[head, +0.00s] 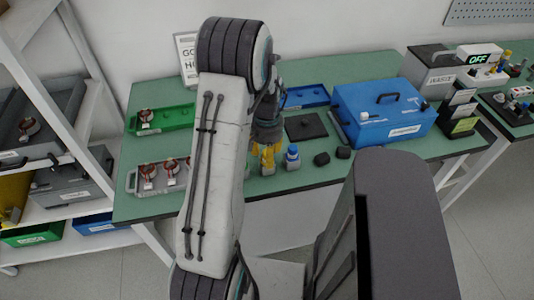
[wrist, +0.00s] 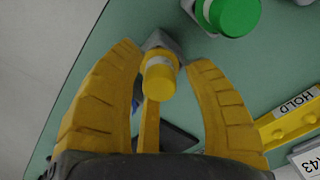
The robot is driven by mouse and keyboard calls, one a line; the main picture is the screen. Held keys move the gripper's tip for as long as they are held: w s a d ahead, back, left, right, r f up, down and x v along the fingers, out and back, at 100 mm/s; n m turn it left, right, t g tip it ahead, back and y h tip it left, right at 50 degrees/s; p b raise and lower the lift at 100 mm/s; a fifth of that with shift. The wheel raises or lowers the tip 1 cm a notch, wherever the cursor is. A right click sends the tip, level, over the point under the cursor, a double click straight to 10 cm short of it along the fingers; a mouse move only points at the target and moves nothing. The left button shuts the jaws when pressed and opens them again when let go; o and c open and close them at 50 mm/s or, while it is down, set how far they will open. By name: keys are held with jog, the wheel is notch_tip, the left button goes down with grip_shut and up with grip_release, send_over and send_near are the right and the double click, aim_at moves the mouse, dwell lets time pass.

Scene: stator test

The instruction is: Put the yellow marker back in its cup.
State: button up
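My gripper (wrist: 163,58) has its two yellow fingers spread, one on each side of the yellow marker (wrist: 158,82). A small gap shows at the marker's right side; on the left the finger is very close, and I cannot tell if it touches. The marker shows its yellow cap and a white band. A grey cup (wrist: 163,40) shows behind the band; I cannot tell how deep the marker sits in it. In the head view my gripper (head: 267,152) points down at the table's front part, mostly behind my arm, and the marker cannot be made out.
A green-capped item (wrist: 236,12) is close by at the upper right. On the green table (head: 330,72), a blue-capped bottle (head: 292,158) and dark blocks (head: 322,159) stand right of my gripper. A blue case (head: 385,112) is further right; a green tray (head: 170,118) lies left.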

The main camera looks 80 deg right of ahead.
jog(key=shift+r+p, duration=0.5)
notch_tip(320, 180, up, 2)
jog(key=shift+d+r, duration=0.1)
jog(key=shift+r+b, duration=0.35)
jog(key=shift+b, duration=0.45)
notch_tip(320, 180, up, 8)
jog(key=r+b, duration=0.1)
jog(key=b, duration=0.2)
jog(key=w+a+r+n+h, duration=0.15)
jog(key=w+a+n, duration=0.25)
jog(key=w+a, duration=0.45)
jog(key=w+a+r+n, duration=0.2)
jog(key=w+a+n, duration=0.35)
jog(key=w, duration=0.65)
jog(key=a+f+n+t+y, duration=0.1)
jog(key=a+n, duration=1)
jog(key=a, duration=1.5)
jog(key=shift+w+f+t, duration=0.2)
jog(key=shift+f+t, duration=0.6)
jog(key=shift+t, duration=0.4)
